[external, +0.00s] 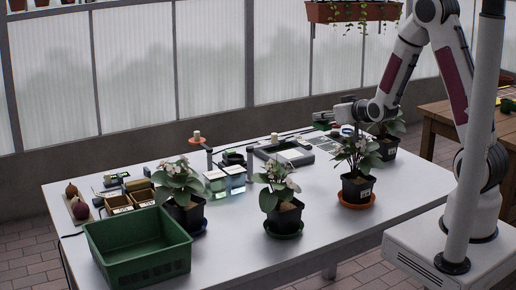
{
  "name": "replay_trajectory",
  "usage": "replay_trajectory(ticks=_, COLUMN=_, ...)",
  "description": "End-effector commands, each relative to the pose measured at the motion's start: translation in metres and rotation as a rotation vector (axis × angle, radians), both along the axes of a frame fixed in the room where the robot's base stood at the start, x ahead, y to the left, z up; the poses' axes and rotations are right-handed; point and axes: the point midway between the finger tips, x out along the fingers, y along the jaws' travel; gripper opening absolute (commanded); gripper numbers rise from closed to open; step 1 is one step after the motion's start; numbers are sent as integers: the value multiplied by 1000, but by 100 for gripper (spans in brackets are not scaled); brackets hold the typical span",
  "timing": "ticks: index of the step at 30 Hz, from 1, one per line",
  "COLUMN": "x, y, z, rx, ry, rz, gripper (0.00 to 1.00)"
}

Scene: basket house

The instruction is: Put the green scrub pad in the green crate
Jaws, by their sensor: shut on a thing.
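The green crate (137,262) stands at the near left corner of the table and looks empty inside. My gripper (319,122) is above the back of the table, right of centre, pointing left and well away from the crate. It is shut on a small, dark thing at its fingertips. That thing is too small and dim to make out, so I cannot tell whether it is the green scrub pad. I cannot clearly pick out a green scrub pad elsewhere on the table.
Several potted plants stand on the table: one behind the crate (183,208), one at front centre (284,217), one at right (357,188). Small boxes (118,202) lie behind the crate, glassy blocks (234,180) mid-table, and a grey tray (262,150) at the back. The front right is clear.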

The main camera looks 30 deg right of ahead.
Motion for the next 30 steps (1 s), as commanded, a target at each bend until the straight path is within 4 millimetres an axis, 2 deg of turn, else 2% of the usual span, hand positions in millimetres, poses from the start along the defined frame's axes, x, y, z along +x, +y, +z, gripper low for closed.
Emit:
replay_trajectory(ticks=5, x=0, y=43, z=-25, rx=-1, ry=4, rz=75, gripper=0)
replay_trajectory(ticks=12, x=0, y=112, z=-57, rx=0, ry=3, rz=200, gripper=0)
replay_trajectory(ticks=18, x=-2, y=161, z=-75, rx=0, ry=0, rz=289, gripper=0)
replay_trajectory(ticks=23, x=2, y=183, z=-77, rx=0, ry=-2, rz=329, gripper=0)
replay_trajectory(ticks=30, x=8, y=185, z=-67, rx=0, ry=-1, rz=333, gripper=0)
